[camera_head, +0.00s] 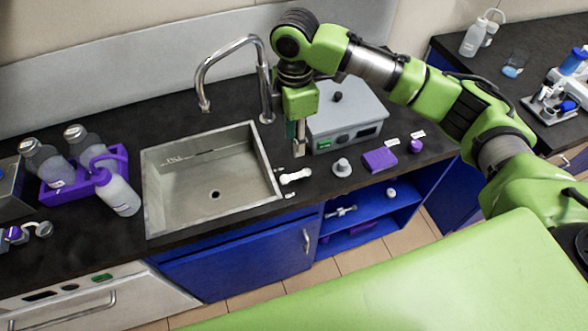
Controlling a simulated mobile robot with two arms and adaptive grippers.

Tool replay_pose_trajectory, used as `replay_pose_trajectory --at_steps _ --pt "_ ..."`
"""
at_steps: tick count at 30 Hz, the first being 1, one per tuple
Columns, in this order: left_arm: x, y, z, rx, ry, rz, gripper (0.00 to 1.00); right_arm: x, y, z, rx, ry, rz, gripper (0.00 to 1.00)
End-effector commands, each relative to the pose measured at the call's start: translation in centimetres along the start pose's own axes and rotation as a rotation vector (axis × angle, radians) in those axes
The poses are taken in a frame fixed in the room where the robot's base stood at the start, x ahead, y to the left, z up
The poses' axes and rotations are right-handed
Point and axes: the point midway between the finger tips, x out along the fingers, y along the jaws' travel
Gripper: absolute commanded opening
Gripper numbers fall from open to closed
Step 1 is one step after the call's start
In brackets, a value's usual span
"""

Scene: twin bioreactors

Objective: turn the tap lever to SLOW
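A white lever (295,176) lies on the black counter just right of the sink (277,180). I take it to be the tap lever; it points roughly sideways to the right. Small pale marks sit around its left end, too small to read, so I cannot tell which setting it is at. The chrome tap (264,80) arches over the sink from behind. My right gripper (298,150) points down just above and behind the lever, apart from it in the picture. Its fingers show edge-on, so their opening is unclear. My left gripper is out of view.
A grey box device (345,108) stands close right of my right gripper. A grey knob-like piece (342,167), a purple block (380,159) and a small purple item (415,146) are further right. Bottles in a purple rack (110,158) stand left of the sink.

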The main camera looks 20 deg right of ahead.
Motion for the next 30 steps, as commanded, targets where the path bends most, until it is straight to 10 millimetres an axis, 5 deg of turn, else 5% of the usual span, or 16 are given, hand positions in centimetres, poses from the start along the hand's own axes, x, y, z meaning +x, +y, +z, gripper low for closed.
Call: replay_pose_trajectory --at_steps 5,21,30 --pt "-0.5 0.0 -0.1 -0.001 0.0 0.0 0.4 1.7 -0.1 0.1 0.0 -0.002 -0.006 0.31" --pt "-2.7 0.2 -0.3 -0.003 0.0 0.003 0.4 12.0 -0.1 0.0 0.0 -0.001 -0.002 0.31" --pt "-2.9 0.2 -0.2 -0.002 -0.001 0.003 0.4 13.7 0.0 0.1 0.0 -0.001 0.0 0.31"
